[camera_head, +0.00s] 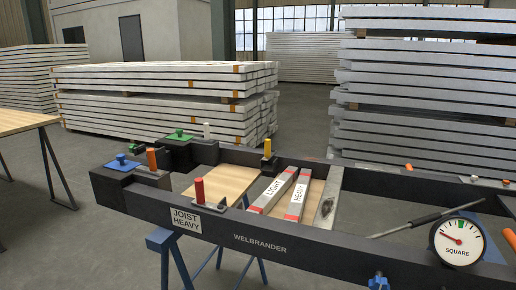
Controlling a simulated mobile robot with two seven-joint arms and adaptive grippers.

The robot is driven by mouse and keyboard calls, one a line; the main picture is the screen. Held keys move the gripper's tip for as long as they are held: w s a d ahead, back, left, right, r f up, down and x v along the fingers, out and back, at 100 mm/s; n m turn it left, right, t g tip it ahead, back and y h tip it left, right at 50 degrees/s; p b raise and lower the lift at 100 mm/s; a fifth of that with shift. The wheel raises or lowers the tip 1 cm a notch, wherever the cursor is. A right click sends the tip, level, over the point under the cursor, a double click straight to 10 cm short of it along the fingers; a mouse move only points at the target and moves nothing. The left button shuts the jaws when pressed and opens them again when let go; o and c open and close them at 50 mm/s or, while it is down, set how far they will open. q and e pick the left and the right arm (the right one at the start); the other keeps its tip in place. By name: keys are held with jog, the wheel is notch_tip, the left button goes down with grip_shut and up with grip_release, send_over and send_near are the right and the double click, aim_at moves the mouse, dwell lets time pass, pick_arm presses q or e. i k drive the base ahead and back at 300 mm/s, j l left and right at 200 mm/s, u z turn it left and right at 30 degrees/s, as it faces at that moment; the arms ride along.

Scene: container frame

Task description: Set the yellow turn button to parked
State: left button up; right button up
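The yellow turn button (267,147) stands upright on a dark base at the far rail of the black frame, near the picture's middle. It is small here, and I cannot read any marking of its position. Neither of my grippers shows in the head view.
The black frame (217,226) rests on blue trestles (172,250). Red (199,190) and orange (151,159) upright pieces stand on it at the left. Bars labelled LIGHT (272,190) and HEAVY (298,193) lie across it. A round SQUARE gauge (457,240) is at the right.

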aim_at(269, 153)
jog(key=i+j, duration=0.25)
jog(key=j, duration=0.2)
jog(key=i+l+u, duration=0.1)
jog(key=u, duration=0.3)
jog(key=i+l+u, duration=0.15)
jog(key=u, duration=0.2)
jog(key=i+l+u, duration=0.15)
jog(key=u, duration=0.25)
